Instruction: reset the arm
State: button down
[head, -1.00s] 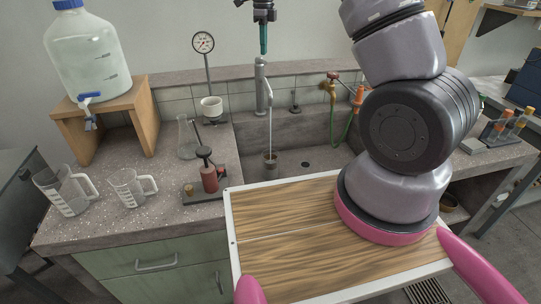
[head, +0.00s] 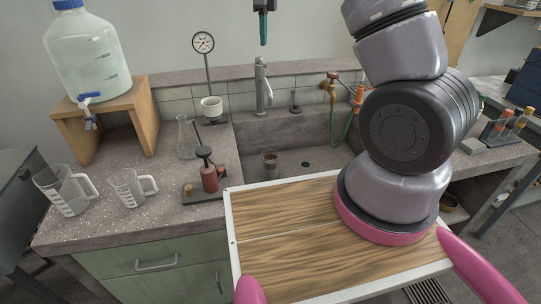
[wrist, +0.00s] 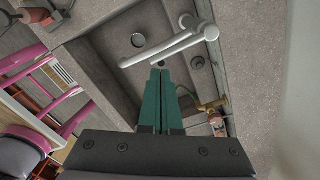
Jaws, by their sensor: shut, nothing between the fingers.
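My gripper (head: 263,28) hangs at the top of the head view, above the sink and the grey tap. Its green fingers point down, pressed together with nothing between them. In the wrist view the closed fingers (wrist: 160,76) show over the sink basin, with the pale tap (wrist: 180,42) beyond their tips. The upper part of the gripper is cut off by the head view's top edge.
A small cup (head: 271,165) stands in the sink below the grey tap (head: 262,84). A gauge (head: 203,43) on a thin post rises at the back. A large bottle (head: 84,55) sits on a wooden stand (head: 140,110). Two measuring jugs stand at left.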

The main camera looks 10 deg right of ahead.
jog(key=shift+r, duration=0.15)
jog(key=s+d+r+n+t+y, duration=0.4)
jog(key=s+r+n, duration=0.5)
jog(key=s+r, duration=0.7)
jog(key=s+d+r+n+t+h, duration=0.1)
jog(key=s+n+t+h, duration=0.1)
jog(key=s+n, duration=0.9)
jog(key=s+t, duration=0.1)
jog(key=s, duration=0.8)
jog(key=shift+s+d, duration=0.2)
jog(key=shift+d, duration=0.2)
